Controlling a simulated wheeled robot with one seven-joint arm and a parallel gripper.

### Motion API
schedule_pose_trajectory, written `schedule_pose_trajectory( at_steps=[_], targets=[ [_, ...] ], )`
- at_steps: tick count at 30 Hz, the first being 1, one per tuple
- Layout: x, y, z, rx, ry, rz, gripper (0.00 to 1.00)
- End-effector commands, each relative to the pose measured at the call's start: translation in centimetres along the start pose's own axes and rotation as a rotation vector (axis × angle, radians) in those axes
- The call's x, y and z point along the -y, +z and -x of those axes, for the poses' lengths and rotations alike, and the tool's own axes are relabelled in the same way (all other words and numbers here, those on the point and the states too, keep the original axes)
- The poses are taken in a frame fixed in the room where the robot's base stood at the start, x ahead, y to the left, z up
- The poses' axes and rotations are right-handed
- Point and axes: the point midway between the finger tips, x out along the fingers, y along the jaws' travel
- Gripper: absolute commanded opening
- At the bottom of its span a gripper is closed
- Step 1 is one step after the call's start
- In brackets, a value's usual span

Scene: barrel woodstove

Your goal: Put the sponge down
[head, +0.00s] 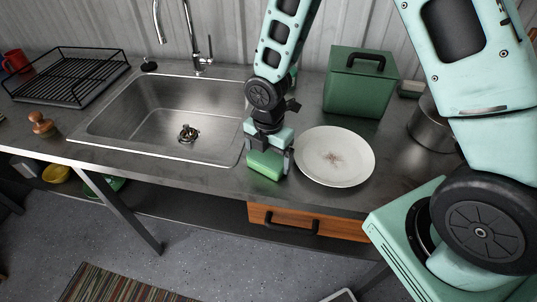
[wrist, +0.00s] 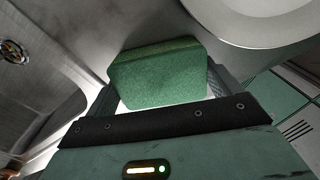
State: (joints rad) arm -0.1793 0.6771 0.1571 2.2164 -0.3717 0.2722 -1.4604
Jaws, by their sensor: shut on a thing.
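The green sponge (head: 265,164) is between the fingers of my gripper (head: 267,158), at the front part of the steel counter (head: 215,178). In the wrist view the sponge (wrist: 158,75) fills the gap between the two fingers of my gripper (wrist: 162,85). The gripper is shut on it, pointing down. The sponge is just left of a white plate (head: 335,157) and right of the sink. I cannot tell whether its underside touches the counter.
The sink (head: 165,115) lies to the left, with a drain in it. A green box with a black handle (head: 360,82) and a metal pot (head: 432,125) stand at the back right. A black dish rack (head: 72,76) is far left. A wooden drawer (head: 340,228) is below the counter.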

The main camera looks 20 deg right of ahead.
Motion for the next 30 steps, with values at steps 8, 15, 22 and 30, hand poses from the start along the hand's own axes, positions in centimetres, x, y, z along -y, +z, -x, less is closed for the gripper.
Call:
schedule_pose_trajectory(
  at_steps=[8, 15, 22, 30],
  targets=[
    [0.0, 0.0, -0.4, 0.000, 0.000, 0.000, 0.72],
    [0.0, 0.0, -0.2, 0.000, 0.000, -0.001, 1.00],
    [-0.1, 0.1, 1.4, 0.000, 0.004, -0.003, 1.00],
    [-0.1, 0.2, 7.0, 0.002, 0.005, -0.004, 1.00]
  ],
)
